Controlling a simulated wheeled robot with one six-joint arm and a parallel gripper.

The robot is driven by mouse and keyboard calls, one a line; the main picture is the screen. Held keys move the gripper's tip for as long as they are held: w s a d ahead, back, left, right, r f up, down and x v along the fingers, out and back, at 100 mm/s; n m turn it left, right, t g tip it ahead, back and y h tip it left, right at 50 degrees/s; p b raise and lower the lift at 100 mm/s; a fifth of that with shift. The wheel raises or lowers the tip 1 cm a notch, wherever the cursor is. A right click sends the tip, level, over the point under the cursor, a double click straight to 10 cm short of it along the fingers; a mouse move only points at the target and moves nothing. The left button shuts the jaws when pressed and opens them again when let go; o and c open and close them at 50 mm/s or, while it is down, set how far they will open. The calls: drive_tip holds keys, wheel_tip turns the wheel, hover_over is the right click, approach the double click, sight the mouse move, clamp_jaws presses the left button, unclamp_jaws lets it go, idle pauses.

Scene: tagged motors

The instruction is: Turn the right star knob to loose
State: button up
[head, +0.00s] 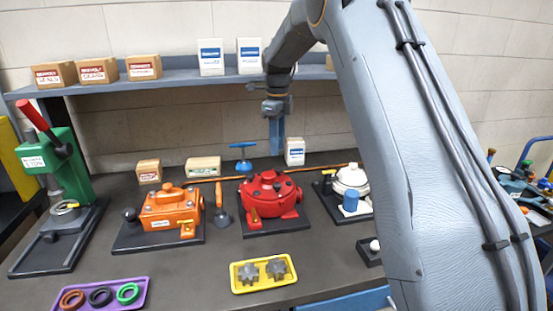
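Two grey star-shaped pieces lie in a yellow tray (240,286) at the front middle of the bench: a left one (249,273) and a right one (277,268). A red round motor housing (262,195) on a black plate stands behind the tray, with small dark knobs or bolts on its top too small to make out. My gripper (277,145) points down behind and above the red housing, apart from it. Its blue-grey end is seen edge-on, so its opening and anything between the fingers cannot be made out.
An orange motor (172,208) stands left of the red one, a white housing (351,180) right, partly behind my arm. A green press (64,165) stands far left; a purple tray (115,301) with rings lies front left. A shelf (185,84) with boxes runs behind.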

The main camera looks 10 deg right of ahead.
sight(278, 169)
wheel_tip(278, 169, down, 8)
drive_tip(key=p, duration=0.3)
drive_tip(key=shift+d+r, duration=0.15)
drive_tip(key=shift+r, duration=0.1)
clamp_jaws()
